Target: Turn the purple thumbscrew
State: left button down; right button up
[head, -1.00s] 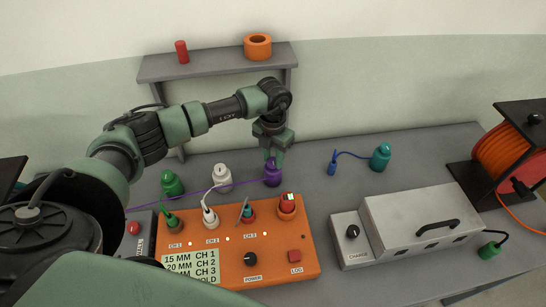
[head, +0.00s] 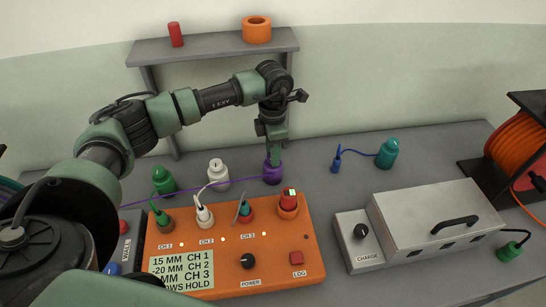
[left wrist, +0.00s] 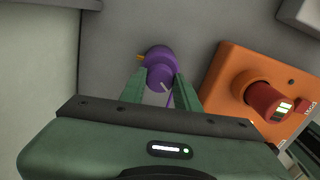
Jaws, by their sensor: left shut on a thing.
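The purple thumbscrew (head: 272,172) tops a purple fitting on the bench behind the orange control box (head: 262,222). A thin purple line runs from it to the left in the head view. My left gripper (head: 274,157) comes down on it from above. In the left wrist view, the purple thumbscrew (left wrist: 159,70) sits between the two green fingertips of my left gripper (left wrist: 158,82), which are shut on it. A pale mark shows on its face. My right gripper is not in view.
A red-topped knob (head: 289,199) on the orange box is close in front. A metal charge box (head: 435,220) and a teal bottle (head: 387,153) are to the right.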

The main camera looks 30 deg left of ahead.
pick_arm(q)
jog(key=shift+m+b, duration=0.35)
jog(key=shift+m, duration=0.25)
jog(key=shift+w+r, duration=0.1)
jog(key=c, duration=1)
grip_release()
jog(key=shift+c, duration=0.2)
notch_tip(320, 180, up, 7)
jog(key=shift+f+b, duration=0.2)
jog(key=shift+b, duration=0.75)
jog(key=shift+r, duration=0.55)
